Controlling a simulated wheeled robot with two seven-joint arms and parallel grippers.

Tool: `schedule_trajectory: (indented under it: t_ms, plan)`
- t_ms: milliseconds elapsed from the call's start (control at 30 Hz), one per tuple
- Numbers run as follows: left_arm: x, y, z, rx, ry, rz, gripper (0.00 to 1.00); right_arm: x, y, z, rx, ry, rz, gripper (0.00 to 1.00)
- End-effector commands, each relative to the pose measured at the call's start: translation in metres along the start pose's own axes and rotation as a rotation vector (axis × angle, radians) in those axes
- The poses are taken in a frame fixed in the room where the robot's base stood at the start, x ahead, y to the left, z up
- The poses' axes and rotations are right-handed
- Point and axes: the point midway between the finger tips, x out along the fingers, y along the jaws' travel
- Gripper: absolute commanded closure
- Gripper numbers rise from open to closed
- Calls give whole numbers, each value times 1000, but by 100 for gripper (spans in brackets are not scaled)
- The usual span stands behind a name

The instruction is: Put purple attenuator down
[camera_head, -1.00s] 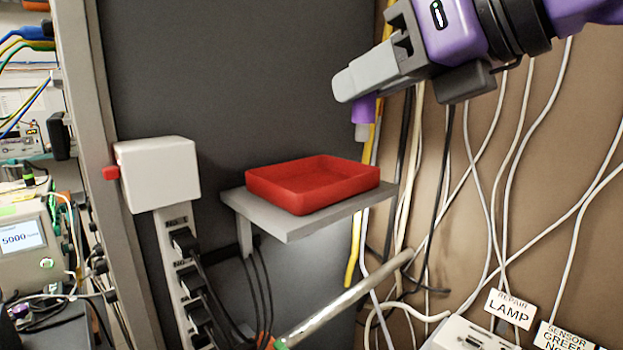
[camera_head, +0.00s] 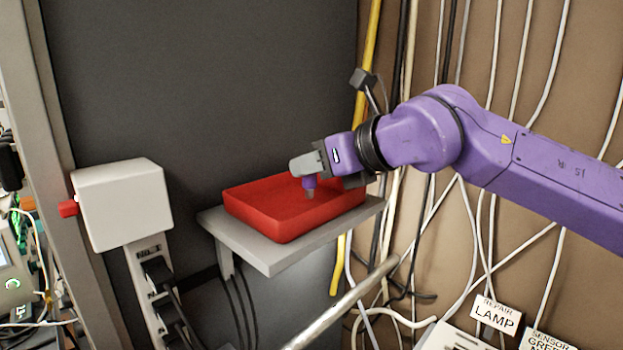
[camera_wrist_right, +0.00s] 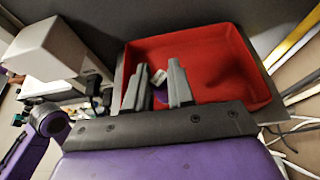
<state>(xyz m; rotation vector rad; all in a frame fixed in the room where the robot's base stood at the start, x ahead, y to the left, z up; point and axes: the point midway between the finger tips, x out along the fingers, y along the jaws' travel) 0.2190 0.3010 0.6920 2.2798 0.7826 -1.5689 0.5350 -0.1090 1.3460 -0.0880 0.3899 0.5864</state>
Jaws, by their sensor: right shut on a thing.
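My right gripper (camera_head: 303,165) is over the red tray (camera_head: 262,223), shut on the small purple attenuator (camera_head: 309,183). The attenuator hangs down from the fingertips, with a grey lower end inside the tray's outline. I cannot tell whether it touches the tray floor. In the right wrist view, the gripper's fingers (camera_wrist_right: 158,88) reach over the left part of the red tray (camera_wrist_right: 248,65). A bit of the purple attenuator (camera_wrist_right: 160,96) shows between them, mostly hidden. My left gripper is not in view.
The tray rests on a grey shelf (camera_head: 285,255) against a dark panel. A white box (camera_head: 122,204) with a red button stands left of it above a power strip. Several cables hang to the right and behind. A metal pipe (camera_head: 340,303) runs below the shelf.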

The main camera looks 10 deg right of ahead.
Motion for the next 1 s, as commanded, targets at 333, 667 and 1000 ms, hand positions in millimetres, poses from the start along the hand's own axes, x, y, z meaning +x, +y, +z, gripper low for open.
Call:
schedule_trajectory:
  t_ms: [333, 667, 1000]
  plan:
    - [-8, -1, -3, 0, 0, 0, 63, 18, -4, -32, 0, -1, 1, 100]
    - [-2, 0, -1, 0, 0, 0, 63, 21, -4, -39, 0, 0, 1, 100]
    - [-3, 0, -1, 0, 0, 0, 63, 21, -4, -38, 0, 1, 1, 48]
